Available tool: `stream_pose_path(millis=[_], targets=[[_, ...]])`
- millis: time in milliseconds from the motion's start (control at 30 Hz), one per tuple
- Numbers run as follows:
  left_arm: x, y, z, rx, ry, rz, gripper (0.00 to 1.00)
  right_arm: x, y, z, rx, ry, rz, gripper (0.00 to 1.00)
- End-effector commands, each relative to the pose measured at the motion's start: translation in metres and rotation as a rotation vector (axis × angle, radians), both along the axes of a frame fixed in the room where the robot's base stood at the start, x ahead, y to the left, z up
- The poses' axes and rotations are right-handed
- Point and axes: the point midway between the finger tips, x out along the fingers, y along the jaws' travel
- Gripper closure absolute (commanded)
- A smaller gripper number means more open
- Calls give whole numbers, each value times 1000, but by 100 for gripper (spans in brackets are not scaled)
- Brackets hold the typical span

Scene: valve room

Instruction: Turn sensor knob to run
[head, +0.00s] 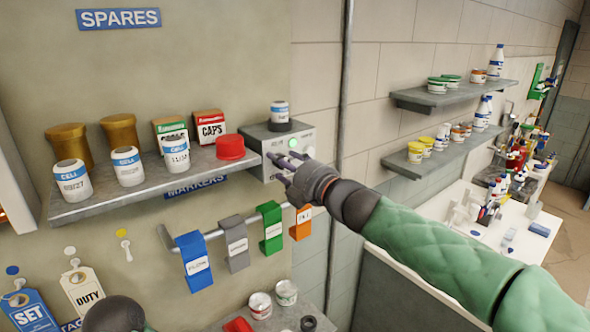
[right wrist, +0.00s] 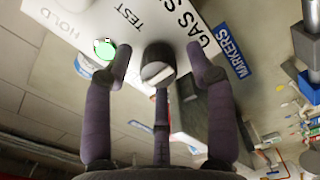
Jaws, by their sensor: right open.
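The gas sensor box (head: 300,136) sits at the right end of the spares shelf, with a lit green lamp (right wrist: 105,48) on its pale front panel (right wrist: 125,22). The dark round sensor knob (right wrist: 157,65) shows in the right wrist view. My right gripper (head: 284,166) is open in front of the box, its fingers spread around the knob; I cannot tell whether they touch it. TEST, HOLD and part of GAS S are readable on the panel. No RUN label is readable, and the knob's setting is unclear. My left gripper's fingers are out of view; only its dark wrist shows at lower left.
A white-and-blue jar (head: 279,112) stands on the box. A red cap (head: 230,147), two cartons and several CELL jars share the shelf (head: 130,190). Coloured tags (head: 194,262) hang from a rail below. A pipe (head: 345,80) runs up the wall right of the box.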

Motion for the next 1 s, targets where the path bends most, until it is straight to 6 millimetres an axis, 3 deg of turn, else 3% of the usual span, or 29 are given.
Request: stream_pose_path(millis=[167,600,1000], targets=[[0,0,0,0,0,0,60,-16,-12,2,2,-2,-2,44],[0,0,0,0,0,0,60,-82,-59,1,1,-4,-1,44],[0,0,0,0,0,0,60,-96,-69,1,1,-3,1,44]])
